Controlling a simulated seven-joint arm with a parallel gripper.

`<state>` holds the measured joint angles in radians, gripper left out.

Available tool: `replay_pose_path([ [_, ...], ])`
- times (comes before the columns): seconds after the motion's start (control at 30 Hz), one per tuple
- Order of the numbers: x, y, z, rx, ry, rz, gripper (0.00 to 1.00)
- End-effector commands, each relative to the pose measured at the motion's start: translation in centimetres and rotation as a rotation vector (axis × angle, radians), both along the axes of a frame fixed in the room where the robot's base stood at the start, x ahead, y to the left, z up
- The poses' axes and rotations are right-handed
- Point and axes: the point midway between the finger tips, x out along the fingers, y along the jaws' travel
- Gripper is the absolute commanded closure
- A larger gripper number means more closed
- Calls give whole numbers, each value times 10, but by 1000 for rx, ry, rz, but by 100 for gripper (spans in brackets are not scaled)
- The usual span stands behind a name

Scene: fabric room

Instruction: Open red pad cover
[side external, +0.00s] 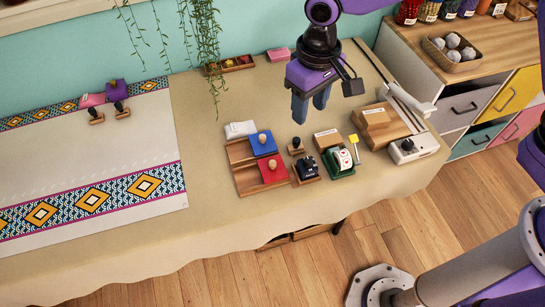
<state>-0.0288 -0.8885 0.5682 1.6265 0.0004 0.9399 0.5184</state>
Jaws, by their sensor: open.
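A red pad (273,173) with a small round wooden knob on its lid sits in the front part of a wooden tray (243,178) on the table. Its cover appears closed. A blue pad (263,146) with a similar knob sits just behind it in the same tray. My gripper (310,108) is above the table, behind and to the right of the two pads. Its fingers point down, stand apart and hold nothing.
Wooden stamps (296,147), a dark stamp block (305,170) and a green-and-white device (339,161) stand right of the red pad. A white folded cloth (240,130) lies behind the tray. Wooden blocks (375,117) and a white machine (413,148) are farther right. Patterned fabric (90,170) covers the left.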

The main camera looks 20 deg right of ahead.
Motion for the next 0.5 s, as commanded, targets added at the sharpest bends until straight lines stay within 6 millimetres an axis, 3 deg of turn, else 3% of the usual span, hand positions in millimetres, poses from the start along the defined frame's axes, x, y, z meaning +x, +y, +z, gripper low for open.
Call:
replay_pose_path([
  [0.1,21,30,-24,-6,4,-87,53],
  [0.2,33,46,-38,-6,4,-144,53],
  [0.5,45,60,-58,-6,5,-205,53],
])
